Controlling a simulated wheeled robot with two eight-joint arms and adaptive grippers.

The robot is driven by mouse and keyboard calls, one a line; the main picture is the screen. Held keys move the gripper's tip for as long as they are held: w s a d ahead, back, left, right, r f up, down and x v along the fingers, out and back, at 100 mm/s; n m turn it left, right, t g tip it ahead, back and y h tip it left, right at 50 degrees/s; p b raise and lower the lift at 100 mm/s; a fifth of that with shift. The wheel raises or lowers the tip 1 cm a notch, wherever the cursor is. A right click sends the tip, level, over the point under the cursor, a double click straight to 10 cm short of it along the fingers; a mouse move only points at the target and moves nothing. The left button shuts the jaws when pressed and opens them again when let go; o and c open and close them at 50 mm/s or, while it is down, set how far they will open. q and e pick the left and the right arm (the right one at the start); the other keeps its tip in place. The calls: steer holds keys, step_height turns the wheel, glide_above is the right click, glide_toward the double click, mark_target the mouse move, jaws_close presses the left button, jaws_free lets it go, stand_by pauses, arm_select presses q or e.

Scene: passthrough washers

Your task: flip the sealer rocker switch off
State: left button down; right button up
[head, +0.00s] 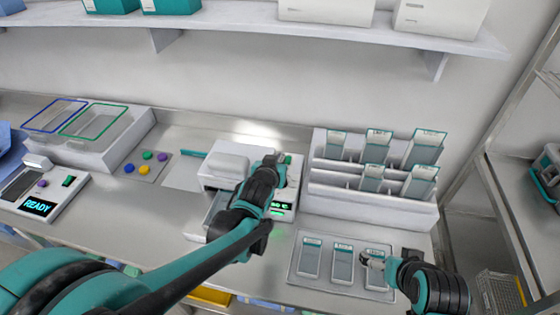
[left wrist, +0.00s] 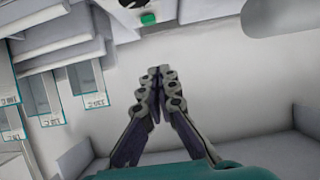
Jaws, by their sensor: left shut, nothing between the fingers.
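A white benchtop machine (head: 228,160), which looks like the sealer, stands at the middle of the counter with a small green-lit display (head: 281,207). A small green part (head: 288,159), perhaps its rocker switch, shows beside my left gripper (head: 277,162). My left gripper is over the machine's right side, shut and empty. In the left wrist view its closed fingertips (left wrist: 157,72) are apart in the picture from a green switch-like part (left wrist: 148,18) on a white panel. The switch's tilt cannot be told. My right gripper (head: 366,261) is by the pouch tray; its opening is unclear.
A rack (head: 330,180) of pouches stands right of the machine, with a tray (head: 298,275) of pouches in front. At left are a second device reading READY (head: 40,206), coloured knobs (head: 145,169) and a clear-lidded box (head: 110,150). A shelf (head: 215,22) runs above.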

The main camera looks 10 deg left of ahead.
arm_select(q)
steer(key=b, duration=0.2)
glide_above(288, 160)
steer(key=s+a, duration=0.1)
steer(key=s, duration=0.2)
step_height(288, 160, down, 4)
steer(key=shift+w+r, duration=0.1)
steer(key=shift+r, duration=0.15)
step_height(288, 160, down, 2)
steer(key=shift+w+f+b, duration=0.1)
steer(key=shift+f+b, duration=0.15)
steer(key=shift+b, duration=0.2)
steer(key=shift+s+f, duration=0.25)
steer(key=shift+f, duration=0.5)
steer(key=b, duration=0.1)
steer(key=f+t+b, duration=0.1)
steer(key=b, duration=0.1)
steer(key=shift+s+f, duration=0.2)
steer(key=shift+f, duration=0.1)
steer(key=shift+r, duration=0.3)
steer(key=shift+r+p, duration=0.6)
steer(key=shift+r, duration=0.2)
